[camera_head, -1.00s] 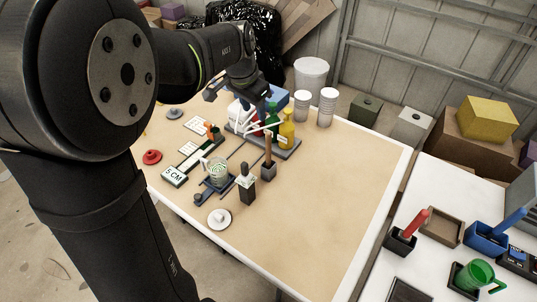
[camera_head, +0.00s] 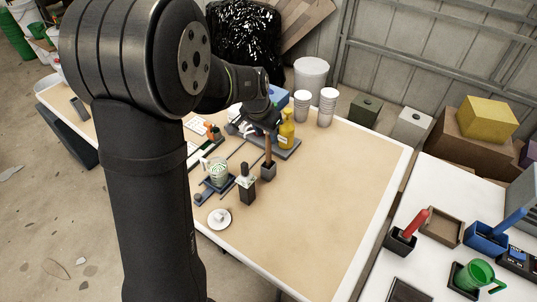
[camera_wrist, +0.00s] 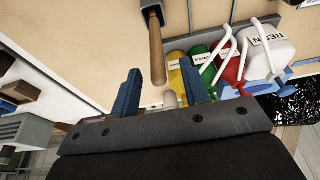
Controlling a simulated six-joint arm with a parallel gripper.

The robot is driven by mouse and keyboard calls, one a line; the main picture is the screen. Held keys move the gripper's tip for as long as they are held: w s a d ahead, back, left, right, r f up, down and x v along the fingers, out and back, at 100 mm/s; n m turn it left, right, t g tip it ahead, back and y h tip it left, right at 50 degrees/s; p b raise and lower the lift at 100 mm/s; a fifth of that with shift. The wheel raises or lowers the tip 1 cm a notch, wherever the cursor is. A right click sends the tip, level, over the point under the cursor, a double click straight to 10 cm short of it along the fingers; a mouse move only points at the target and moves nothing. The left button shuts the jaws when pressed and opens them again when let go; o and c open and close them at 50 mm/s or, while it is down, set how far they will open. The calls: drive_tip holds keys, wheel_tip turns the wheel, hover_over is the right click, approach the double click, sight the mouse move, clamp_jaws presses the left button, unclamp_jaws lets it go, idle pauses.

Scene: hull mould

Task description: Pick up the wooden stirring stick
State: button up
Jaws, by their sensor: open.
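The wooden stirring stick (camera_head: 267,148) stands upright in a small dark holder (camera_head: 268,173) on the tan table. In the wrist view the stick (camera_wrist: 157,52) rises from the holder (camera_wrist: 151,9), and its free end points toward the gap between my fingers. My gripper (camera_wrist: 160,68) is open, with one blue finger on each side of the stick's line, and nothing is clamped. In the head view my wrist is above and behind the stick, and the fingers cannot be made out clearly.
A yellow bottle (camera_head: 286,130) stands just behind the stick. Green and red bottles and a white resin jug (camera_wrist: 268,50) stand beside it. A dark-handled brush (camera_head: 246,187) and a glass jar (camera_head: 218,172) are at the front left. The table's right side is clear.

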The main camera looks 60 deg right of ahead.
sight(269, 141)
drive_tip(key=x, duration=0.5)
drive_tip(key=shift+s+d, duration=0.1)
drive_tip(key=shift+s, duration=0.05)
clamp_jaws()
